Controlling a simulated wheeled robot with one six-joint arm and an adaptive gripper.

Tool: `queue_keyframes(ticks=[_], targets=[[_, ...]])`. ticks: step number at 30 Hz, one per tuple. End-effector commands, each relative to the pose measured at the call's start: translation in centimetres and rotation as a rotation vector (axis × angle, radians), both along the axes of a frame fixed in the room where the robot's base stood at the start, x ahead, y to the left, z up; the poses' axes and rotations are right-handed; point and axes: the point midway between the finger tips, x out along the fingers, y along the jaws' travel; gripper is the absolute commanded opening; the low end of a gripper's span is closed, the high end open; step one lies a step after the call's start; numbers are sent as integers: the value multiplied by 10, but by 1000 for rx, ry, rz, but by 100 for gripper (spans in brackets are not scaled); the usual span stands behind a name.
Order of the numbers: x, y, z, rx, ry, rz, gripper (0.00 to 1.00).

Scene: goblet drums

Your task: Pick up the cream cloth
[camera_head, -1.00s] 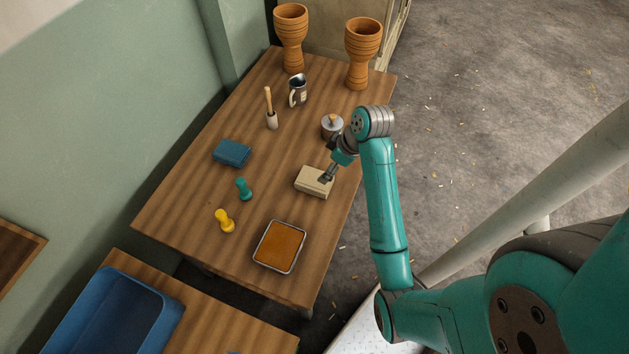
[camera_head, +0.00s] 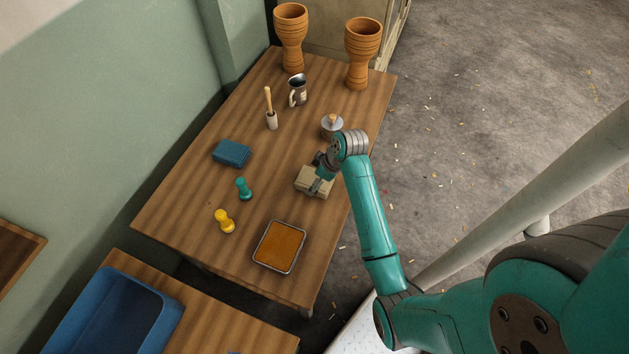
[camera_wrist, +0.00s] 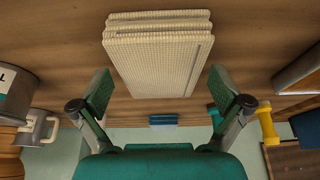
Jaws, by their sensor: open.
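The cream cloth (camera_head: 306,182) is a folded, waffle-textured block lying on the wooden table near its right edge. In the wrist view the cloth (camera_wrist: 157,58) shows its layered fold at the top of the picture, ahead of the fingers and between their lines. My gripper (camera_head: 317,187) is over the cloth in the head view and hides part of it. I cannot tell how high the fingertips are above the cloth.
A metal tray with an orange-brown filling (camera_head: 279,247) lies nearer the front. Yellow (camera_head: 225,222) and teal (camera_head: 243,189) peg-shaped pieces and a folded blue cloth (camera_head: 232,153) lie left. A lidded pot (camera_head: 331,127) stands just behind. A mug (camera_head: 298,90) and two goblet drums (camera_head: 362,55) stand farther back.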

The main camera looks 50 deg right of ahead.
Motion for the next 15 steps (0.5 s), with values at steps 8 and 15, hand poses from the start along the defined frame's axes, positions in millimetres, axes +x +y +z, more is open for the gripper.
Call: queue_keyframes(ticks=[8, 15], targets=[[1, 1, -3, 0, 0, 0, 100], [1, 1, -3, 0, 0, 0, 49]])
